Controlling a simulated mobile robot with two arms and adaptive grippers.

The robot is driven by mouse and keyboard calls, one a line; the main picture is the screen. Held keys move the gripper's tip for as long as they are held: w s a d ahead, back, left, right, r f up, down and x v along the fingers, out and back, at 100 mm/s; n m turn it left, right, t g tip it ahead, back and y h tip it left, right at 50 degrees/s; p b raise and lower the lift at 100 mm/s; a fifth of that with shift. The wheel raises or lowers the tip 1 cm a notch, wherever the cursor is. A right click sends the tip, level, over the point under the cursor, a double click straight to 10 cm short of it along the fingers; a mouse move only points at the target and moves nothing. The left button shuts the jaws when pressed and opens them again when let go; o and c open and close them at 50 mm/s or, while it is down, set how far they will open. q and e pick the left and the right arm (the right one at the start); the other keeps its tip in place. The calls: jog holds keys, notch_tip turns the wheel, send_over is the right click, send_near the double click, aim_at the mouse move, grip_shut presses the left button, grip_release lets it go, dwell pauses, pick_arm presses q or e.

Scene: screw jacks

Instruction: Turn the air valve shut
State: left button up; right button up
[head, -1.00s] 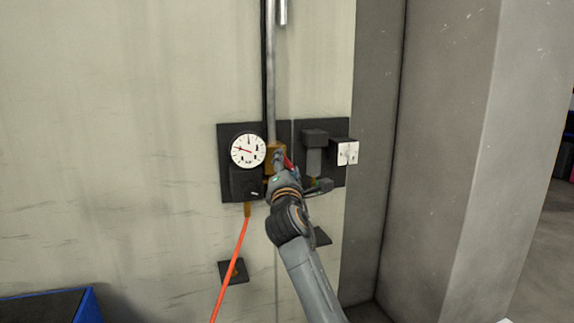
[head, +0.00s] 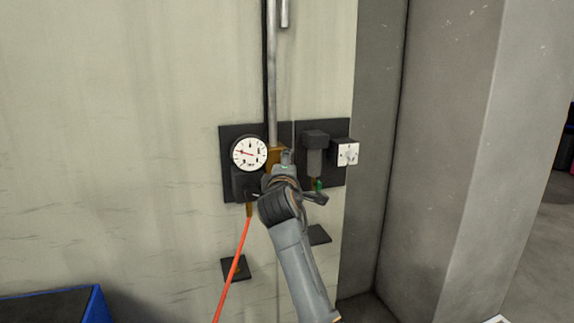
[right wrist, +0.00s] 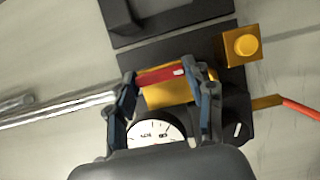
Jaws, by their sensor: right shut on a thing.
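The air valve has a brass body (head: 275,155) on a dark wall plate, at the foot of a vertical grey pipe. It also shows in the right wrist view (right wrist: 168,94). Its red lever (right wrist: 163,75) lies between the two fingers of my right gripper (right wrist: 162,73), which is shut on it. In the head view my right gripper (head: 287,158) covers part of the valve and hides the lever. My left gripper is in neither view.
A round white gauge (head: 249,153) with a red needle sits left of the valve. An orange hose (head: 232,279) hangs below it. A dark filter unit (head: 315,150) and a white-faced box (head: 347,154) are on the right. A blue-edged bin (head: 97,305) stands lower left.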

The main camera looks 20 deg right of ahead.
dwell(0.4)
jog(key=o, duration=1.2)
jog(key=shift+c, duration=0.2)
jog(key=v, duration=1.2)
jog(key=shift+f, duration=0.1)
